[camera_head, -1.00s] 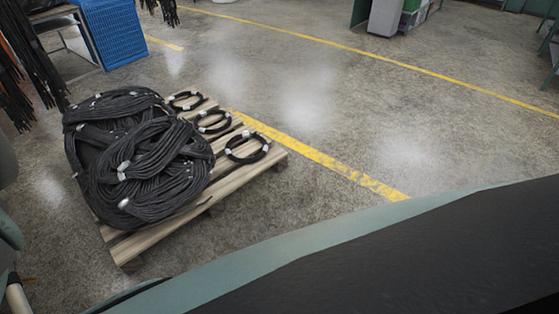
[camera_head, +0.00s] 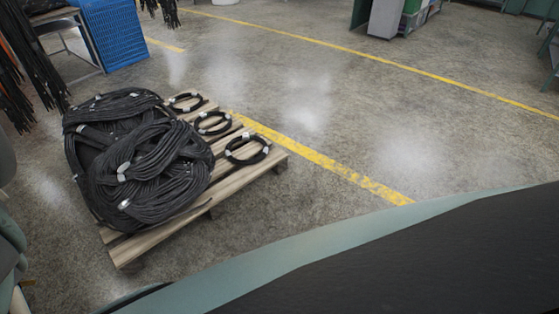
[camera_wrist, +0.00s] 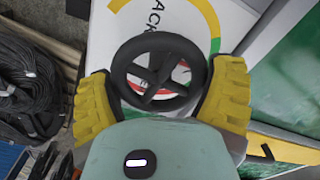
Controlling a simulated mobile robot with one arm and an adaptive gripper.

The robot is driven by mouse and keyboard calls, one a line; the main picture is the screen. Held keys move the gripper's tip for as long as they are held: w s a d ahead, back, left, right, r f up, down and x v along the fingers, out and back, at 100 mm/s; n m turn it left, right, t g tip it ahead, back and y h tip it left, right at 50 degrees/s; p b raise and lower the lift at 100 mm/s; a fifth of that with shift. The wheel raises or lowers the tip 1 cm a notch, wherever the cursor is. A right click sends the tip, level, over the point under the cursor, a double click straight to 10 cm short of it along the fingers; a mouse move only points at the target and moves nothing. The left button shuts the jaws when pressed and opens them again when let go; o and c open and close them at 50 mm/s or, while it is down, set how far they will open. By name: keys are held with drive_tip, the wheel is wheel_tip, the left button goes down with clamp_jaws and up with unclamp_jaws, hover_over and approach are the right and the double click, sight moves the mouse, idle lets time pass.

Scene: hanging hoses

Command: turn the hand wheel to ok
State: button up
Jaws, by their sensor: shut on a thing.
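The black hand wheel (camera_wrist: 158,43) with its crossed spokes is in the middle of the wrist view, in front of a white panel (camera_wrist: 135,18). The panel has a yellow and green arc and the letters "ACK"; the rest of the lettering is hidden by the wheel. A red and white patch shows between the spokes. My gripper (camera_wrist: 163,82) has one yellow padded finger on the left and one on the right of the rim, shut on the wheel. An ok mark cannot be made out. The head view does not show the wheel or my gripper.
A wooden pallet (camera_head: 232,190) with coiled black hoses (camera_head: 150,165) stands at left in the head view. A blue crate (camera_head: 112,35) and hanging hoses (camera_head: 28,75) are behind it. Open floor (camera_head: 330,120) with yellow lines lies to the right.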

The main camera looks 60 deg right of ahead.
drive_tip(key=o, duration=0.9)
drive_tip(key=shift+r, duration=0.1)
wheel_tip(320, 180, up, 12)
drive_tip(key=shift+d+f, duration=0.1)
idle(0.6)
drive_tip(key=shift+w, duration=0.1)
